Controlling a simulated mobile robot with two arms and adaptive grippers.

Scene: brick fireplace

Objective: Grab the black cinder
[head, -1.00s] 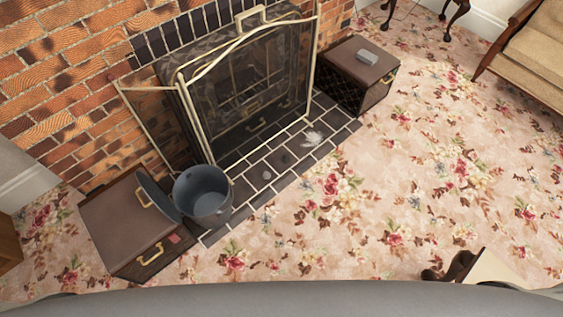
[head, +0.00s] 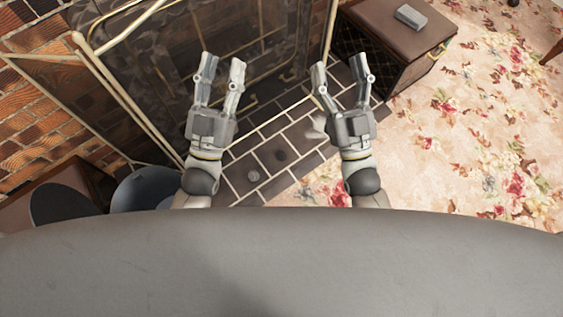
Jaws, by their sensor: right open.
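A small dark lump, which looks like the black cinder (head: 281,154), lies on the dark tiled hearth (head: 262,133) between my two arms. A smaller grey lump (head: 253,175) lies on the hearth to its lower left. My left gripper (head: 222,68) is open and empty, seen above the hearth up and left of the cinder. My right gripper (head: 341,70) is open and empty, up and right of the cinder. Neither gripper appears to touch anything.
A brass-framed fire screen (head: 135,105) stands at the hearth's back. A bucket (head: 146,188) is at lower left. A brown box (head: 388,50) with a grey block (head: 410,17) stands at upper right. White ash (head: 315,128) lies near my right gripper. The floral carpet (head: 480,130) at right is clear.

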